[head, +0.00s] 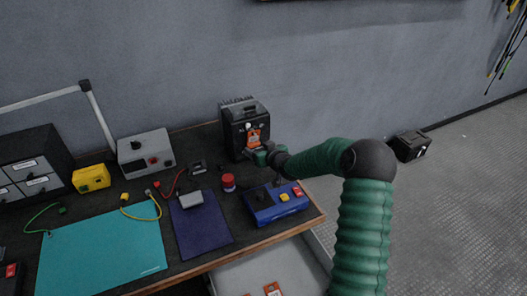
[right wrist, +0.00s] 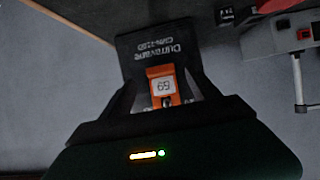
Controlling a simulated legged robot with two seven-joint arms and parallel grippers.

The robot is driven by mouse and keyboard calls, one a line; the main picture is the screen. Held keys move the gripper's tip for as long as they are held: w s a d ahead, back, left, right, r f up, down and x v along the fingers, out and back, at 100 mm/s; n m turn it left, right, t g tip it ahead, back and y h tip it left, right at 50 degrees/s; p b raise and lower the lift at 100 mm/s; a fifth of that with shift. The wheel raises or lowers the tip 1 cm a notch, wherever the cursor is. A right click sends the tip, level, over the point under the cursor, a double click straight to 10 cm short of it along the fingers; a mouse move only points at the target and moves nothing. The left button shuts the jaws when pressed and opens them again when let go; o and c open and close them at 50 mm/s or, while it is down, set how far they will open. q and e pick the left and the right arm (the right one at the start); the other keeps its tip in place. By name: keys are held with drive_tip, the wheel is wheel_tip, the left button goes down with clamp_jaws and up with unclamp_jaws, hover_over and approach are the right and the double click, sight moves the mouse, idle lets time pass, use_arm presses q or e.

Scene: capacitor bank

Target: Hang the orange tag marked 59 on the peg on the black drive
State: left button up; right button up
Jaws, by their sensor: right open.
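The black drive (head: 236,127) stands upright at the back right of the bench, and its lettered front fills the middle of the right wrist view (right wrist: 140,45). The orange tag (head: 254,136) is against the drive's front face. Its white label reads 59, upside down, in the right wrist view (right wrist: 163,84). My right gripper (head: 261,155) is open just in front of the drive, with the tag between its spread fingers and a gap on either side. The peg is not clear, so I cannot tell exactly how the tag sits on it. My left gripper is not in view.
A blue device (head: 275,204) with red and yellow buttons and a red-capped jar (head: 228,182) stand near my right arm. A grey box (head: 146,153) is left of the drive. An open drawer (head: 245,278) below holds other orange tags (head: 272,289). The teal mat (head: 100,248) is mostly clear.

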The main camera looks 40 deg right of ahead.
drive_tip(key=p+v, duration=0.3)
drive_tip(key=v, duration=1.3)
drive_tip(key=shift+s, duration=0.3)
